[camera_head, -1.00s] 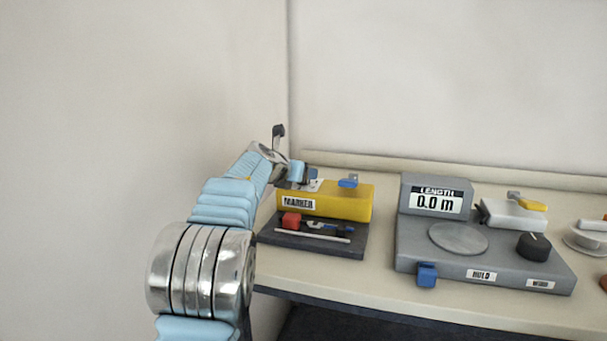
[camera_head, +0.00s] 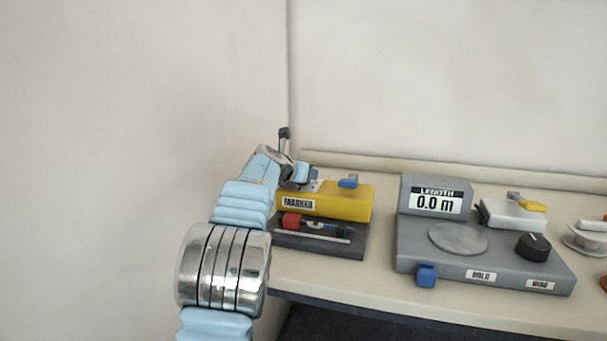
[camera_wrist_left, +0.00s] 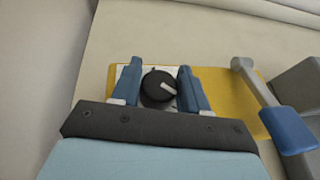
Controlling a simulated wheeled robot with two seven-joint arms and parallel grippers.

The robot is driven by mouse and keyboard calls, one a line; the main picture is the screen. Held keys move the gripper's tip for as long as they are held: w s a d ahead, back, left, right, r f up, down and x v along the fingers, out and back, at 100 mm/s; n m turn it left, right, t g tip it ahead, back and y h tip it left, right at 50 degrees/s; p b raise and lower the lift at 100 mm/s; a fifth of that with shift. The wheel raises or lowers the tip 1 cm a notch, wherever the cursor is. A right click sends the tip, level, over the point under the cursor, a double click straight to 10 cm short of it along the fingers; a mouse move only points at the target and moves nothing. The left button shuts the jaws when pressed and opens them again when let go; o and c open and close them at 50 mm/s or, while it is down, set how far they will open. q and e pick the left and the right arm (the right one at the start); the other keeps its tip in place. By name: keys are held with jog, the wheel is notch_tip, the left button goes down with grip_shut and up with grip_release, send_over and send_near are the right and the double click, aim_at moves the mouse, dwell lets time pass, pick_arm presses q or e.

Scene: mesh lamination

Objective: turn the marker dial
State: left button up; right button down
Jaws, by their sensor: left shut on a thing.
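The marker (camera_head: 345,200) is a yellow box labelled MARKER on a dark base, at the left of the table; its yellow top also shows in the left wrist view (camera_wrist_left: 228,95). The marker dial (camera_wrist_left: 158,88) is a black round knob with a white pointer line aimed to the lower right, on a white plate. My left gripper (camera_wrist_left: 159,80) is shut on the dial, with one blue finger on each side of it. In the head view my left gripper (camera_head: 306,182) is at the marker's left end and hides the dial. My right gripper is in no view.
A blue-tipped lever (camera_wrist_left: 285,125) stands beside the dial. A red block (camera_head: 291,220) sits on the marker's dark base. A grey length unit (camera_head: 480,262) reading 0.0 m has a black knob (camera_head: 533,247) and a blue tab (camera_head: 427,274). A wall stands close on the left.

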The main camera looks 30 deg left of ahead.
pick_arm(q)
jog(key=n+g+y, duration=0.1)
jog(key=n+y, duration=0.3)
jog(key=y, duration=0.1)
jog(key=shift+d, duration=0.15)
jog(key=n+g+y, duration=0.2)
jog(key=n+y, duration=0.1)
jog(key=shift+n+g, duration=0.4)
jog(key=shift+n+g+y, duration=1.3)
jog(key=shift+n+g, duration=0.1)
jog(key=shift+n, duration=0.2)
jog(key=shift+g, duration=0.3)
jog(key=o, duration=1)
jog(key=shift+a, duration=0.2)
jog(key=shift+c, duration=0.2)
